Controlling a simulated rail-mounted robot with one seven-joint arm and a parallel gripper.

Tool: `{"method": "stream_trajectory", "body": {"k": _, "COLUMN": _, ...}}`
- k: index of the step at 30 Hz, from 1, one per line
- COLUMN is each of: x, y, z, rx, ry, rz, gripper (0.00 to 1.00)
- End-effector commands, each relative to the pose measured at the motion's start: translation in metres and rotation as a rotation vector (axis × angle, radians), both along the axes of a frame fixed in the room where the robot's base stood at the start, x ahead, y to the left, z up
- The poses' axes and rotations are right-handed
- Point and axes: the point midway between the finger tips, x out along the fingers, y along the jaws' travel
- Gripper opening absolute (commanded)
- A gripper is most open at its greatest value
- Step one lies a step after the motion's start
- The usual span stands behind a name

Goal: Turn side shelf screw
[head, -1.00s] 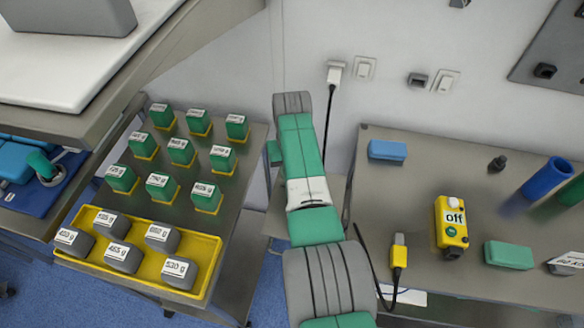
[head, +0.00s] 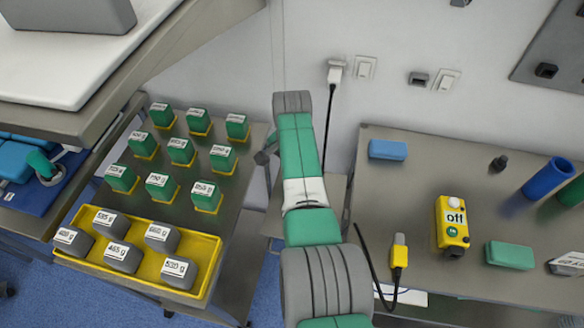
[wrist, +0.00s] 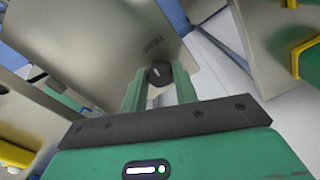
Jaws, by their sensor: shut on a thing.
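The side shelf screw (wrist: 158,73) is a dark round knob with a small white mark on its face, in the middle of the wrist view. My gripper (wrist: 159,82) has its two green fingers on either side of the knob and is shut on it. The knob sits by the edge of a grey metal shelf panel (wrist: 100,45). In the head view my green and grey arm reaches down the middle. Only a small dark part at its left shows near the shelf, and the screw cannot be made out there.
A shelf (head: 238,262) at left holds several green weights and a yellow tray (head: 208,285) with several grey weights. The right table (head: 400,195) holds a yellow box marked "off" (head: 452,225), a blue block (head: 387,149) and a green block (head: 510,255). A cable hangs beside my arm.

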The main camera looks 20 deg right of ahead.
Motion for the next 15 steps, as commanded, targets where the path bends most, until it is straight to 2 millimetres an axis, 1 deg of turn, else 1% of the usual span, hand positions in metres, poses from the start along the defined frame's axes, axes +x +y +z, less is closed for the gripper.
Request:
{"method": "stream_trajectory", "body": {"k": 6, "x": 0.0005, "y": 0.0001, "z": 0.0013, "rx": 0.0, "ry": -0.001, "rz": -0.096, "gripper": 0.06}}
{"method": "stream_trajectory", "body": {"k": 15, "x": 0.0005, "y": -0.0001, "z": 0.0014, "rx": -0.001, "ry": -0.001, "rz": -0.152, "gripper": 0.06}}
